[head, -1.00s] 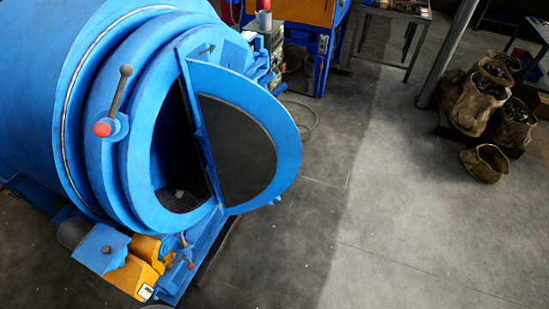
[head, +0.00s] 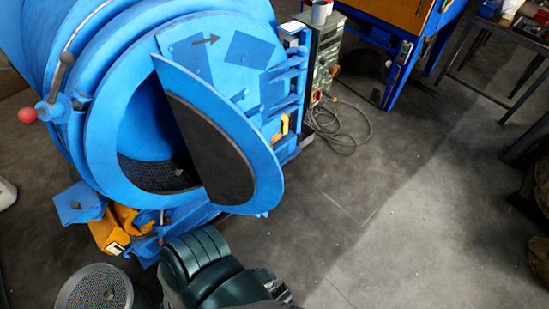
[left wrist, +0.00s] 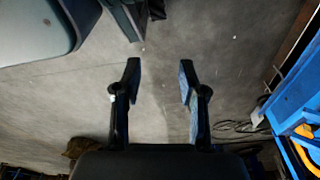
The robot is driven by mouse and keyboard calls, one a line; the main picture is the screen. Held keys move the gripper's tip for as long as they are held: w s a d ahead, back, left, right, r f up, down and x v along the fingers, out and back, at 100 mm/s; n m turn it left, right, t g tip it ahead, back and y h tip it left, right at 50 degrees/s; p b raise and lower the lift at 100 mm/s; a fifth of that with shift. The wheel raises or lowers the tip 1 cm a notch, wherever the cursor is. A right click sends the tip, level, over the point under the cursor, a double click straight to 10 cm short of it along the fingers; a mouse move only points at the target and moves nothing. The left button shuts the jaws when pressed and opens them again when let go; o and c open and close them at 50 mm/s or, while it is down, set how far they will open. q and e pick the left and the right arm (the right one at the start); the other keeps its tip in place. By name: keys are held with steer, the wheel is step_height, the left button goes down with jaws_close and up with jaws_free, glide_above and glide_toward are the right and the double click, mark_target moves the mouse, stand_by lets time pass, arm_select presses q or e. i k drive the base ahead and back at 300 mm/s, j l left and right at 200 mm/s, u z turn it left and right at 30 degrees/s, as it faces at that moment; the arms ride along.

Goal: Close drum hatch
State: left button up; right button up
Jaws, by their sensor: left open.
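The blue drum (head: 125,75) stands at the left of the head view. Its hatch (head: 262,165), a blue-rimmed half disc with a dark panel, stands open, swung out from the round opening. The opening (head: 150,172) shows a dark perforated surface inside. A lever (head: 56,85) with a red knob is on the drum's left side. One of my dark green arms shows below the hatch, apart from it in the picture. My left gripper (left wrist: 160,68) is open and empty in the left wrist view, above bare floor. My right gripper is not in view.
A grey control box (head: 325,55) with a coiled cable (head: 345,130) stands behind the hatch. A blue and orange machine (head: 400,30) and a metal table (head: 505,45) are at the back. The floor (head: 400,220) to the right is clear.

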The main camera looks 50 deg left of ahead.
mark_target(239, 173)
steer(key=i+l+u, duration=0.15)
steer(key=i, duration=0.2)
steer(key=i+u, duration=0.15)
steer(key=i, duration=0.25)
steer(key=i+u, duration=0.15)
steer(key=u, duration=0.3)
steer(key=i+l+u, duration=0.1)
steer(key=u, duration=0.4)
steer(key=i+l+u, duration=0.15)
steer(key=u, duration=0.3)
steer(key=i+l+u, duration=0.2)
steer(key=u, duration=0.25)
steer(key=i+l+u, duration=0.1)
steer(key=u, duration=0.35)
steer(key=i+l+u, duration=0.2)
steer(key=u, duration=0.25)
steer(key=l+u, duration=0.2)
steer(key=u, duration=0.25)
steer(key=i+l+u, duration=0.15)
steer(key=l+u, duration=0.4)
steer(key=u, duration=0.3)
